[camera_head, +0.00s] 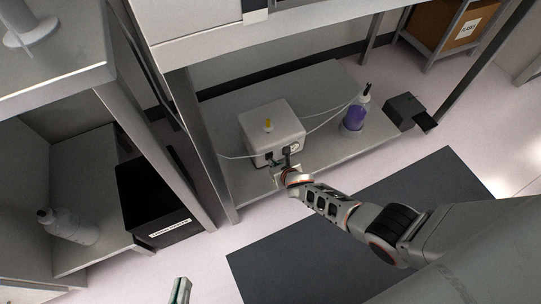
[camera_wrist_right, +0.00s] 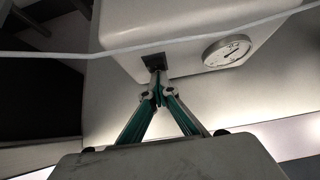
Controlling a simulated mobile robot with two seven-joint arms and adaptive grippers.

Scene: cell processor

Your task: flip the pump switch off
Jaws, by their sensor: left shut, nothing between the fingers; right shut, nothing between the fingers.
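My right gripper (camera_head: 279,166) is at the pump's front. In the right wrist view its shut, empty fingertips (camera_wrist_right: 157,92) lie just below the switch and overlap its lower part; I cannot tell if they touch. The lever's position is unclear. My left gripper (camera_head: 181,288) is shut and empty at the bottom edge, far from the pump.
White tubing (camera_wrist_right: 190,38) crosses the pump's front in the right wrist view. A shelf post (camera_head: 208,150) stands left of the pump.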

